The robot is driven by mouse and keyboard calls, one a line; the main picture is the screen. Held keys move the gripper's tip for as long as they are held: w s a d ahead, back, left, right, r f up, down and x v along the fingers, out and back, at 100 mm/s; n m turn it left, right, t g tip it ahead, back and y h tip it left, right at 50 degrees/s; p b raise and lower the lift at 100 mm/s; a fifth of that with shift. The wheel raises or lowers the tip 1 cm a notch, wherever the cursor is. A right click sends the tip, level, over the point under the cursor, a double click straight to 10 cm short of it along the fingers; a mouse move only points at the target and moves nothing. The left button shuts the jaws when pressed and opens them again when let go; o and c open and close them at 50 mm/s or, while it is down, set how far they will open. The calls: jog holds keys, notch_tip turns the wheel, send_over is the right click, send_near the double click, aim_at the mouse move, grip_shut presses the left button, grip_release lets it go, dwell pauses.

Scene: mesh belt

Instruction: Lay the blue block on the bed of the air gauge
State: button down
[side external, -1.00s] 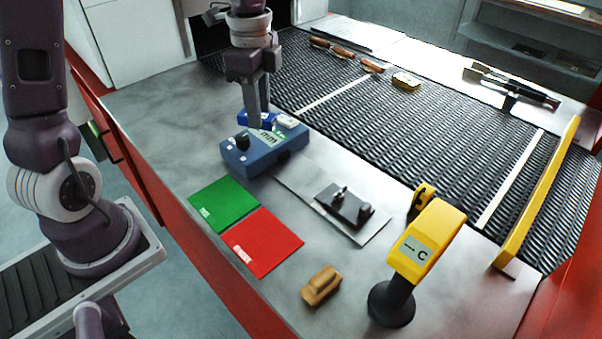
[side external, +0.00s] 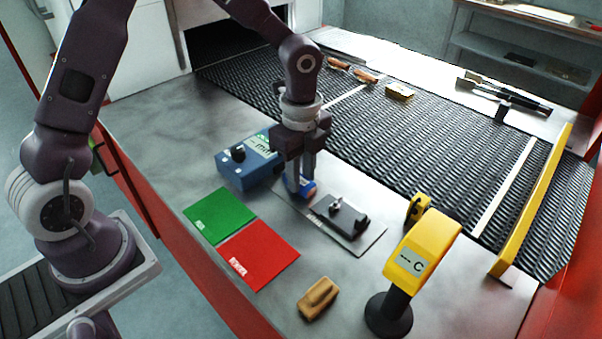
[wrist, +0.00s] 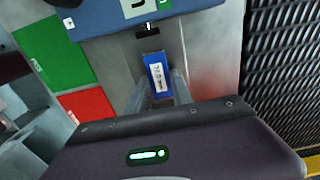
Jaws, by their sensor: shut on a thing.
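The blue block (wrist: 157,77), with a white label, is between my gripper's fingers (wrist: 158,95) in the wrist view. In the side view my gripper (side external: 298,188) points down, and the block (side external: 308,188) shows partly behind the fingers. The block is just in front of a blue instrument (side external: 247,160) with a knob and an "mm" display, which I take for the air gauge. It is over or at the near end of a grey plate (side external: 350,243) bearing a black fixture (side external: 344,218). I cannot tell whether the block touches the plate.
Green (side external: 219,215) and red (side external: 258,256) mats lie at the left. A tan block (side external: 318,298) and a yellow "C" instrument (side external: 424,254) on a black stand are at the front. The mesh belt (side external: 430,140) runs behind, with a yellow rail (side external: 536,200) at right.

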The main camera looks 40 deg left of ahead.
jog(key=shift+f, duration=0.15)
jog(key=c, duration=1.1)
grip_release()
notch_tip(320, 180, up, 12)
jog(key=s+a+r+n+t, duration=0.1)
jog(key=s+r+n+t, duration=0.1)
jog(key=s+n, duration=0.4)
jog(key=s+a+r+n+t, duration=0.1)
jog(key=s+r+n, duration=0.1)
jog(key=s+n, duration=0.4)
jog(key=s+a+r+n+t, duration=0.2)
jog(key=s+n, duration=0.4)
jog(key=s, duration=0.4)
jog(key=shift+s+r+t, duration=0.2)
jog(key=shift+r+t, duration=0.05)
jog(key=shift+t, duration=0.05)
